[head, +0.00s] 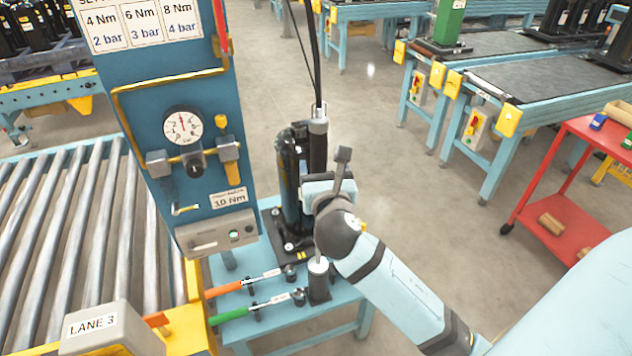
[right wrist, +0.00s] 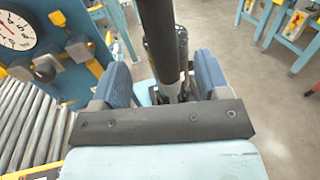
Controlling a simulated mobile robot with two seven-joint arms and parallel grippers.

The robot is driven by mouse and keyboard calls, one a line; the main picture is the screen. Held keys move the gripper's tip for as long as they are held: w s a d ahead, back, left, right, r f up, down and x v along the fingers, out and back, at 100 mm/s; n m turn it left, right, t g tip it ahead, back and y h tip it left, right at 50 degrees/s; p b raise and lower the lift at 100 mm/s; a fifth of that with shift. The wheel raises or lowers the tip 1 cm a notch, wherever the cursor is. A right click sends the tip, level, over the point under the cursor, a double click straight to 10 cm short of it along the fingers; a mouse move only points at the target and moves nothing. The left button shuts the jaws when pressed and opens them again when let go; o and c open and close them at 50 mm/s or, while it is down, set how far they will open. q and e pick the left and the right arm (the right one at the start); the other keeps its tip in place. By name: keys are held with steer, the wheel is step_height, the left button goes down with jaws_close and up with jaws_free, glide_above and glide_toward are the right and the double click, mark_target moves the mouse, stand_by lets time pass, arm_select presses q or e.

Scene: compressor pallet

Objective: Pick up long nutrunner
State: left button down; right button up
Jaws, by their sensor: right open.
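The long nutrunner (head: 318,148) looks to be the upright black tool with a silver top and a dark hose rising from it. It stands over the small blue table, beside another tall black cylinder (head: 288,180). My right gripper (head: 322,186) is in front of its lower part and hides it there. In the right wrist view, dark upright cylinders (right wrist: 158,40) stand between and beyond the open fingers (right wrist: 163,82). I cannot tell whether either finger touches them. My left gripper is not in view.
The blue table (head: 285,325) also holds orange-handled (head: 225,288) and green-handled (head: 232,314) tools and a black holder (head: 319,285). A blue gauge panel (head: 165,90) and roller conveyor (head: 60,220) are left. A red cart (head: 570,225) stands right. Floor between is clear.

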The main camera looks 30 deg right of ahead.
mark_target(319, 153)
steer(key=x, duration=0.3)
steer(key=shift+w+d, duration=0.1)
steer(key=shift+w, duration=0.25)
steer(key=shift+w+d+r, duration=0.1)
steer(key=shift+w+d, duration=0.2)
steer(key=shift+w, duration=0.15)
steer(key=p+x, duration=0.1)
steer(key=x, duration=0.3)
steer(key=shift+w+d, duration=0.15)
steer(key=shift+c, duration=0.4)
jaws_close()
steer(key=shift+r, duration=0.1)
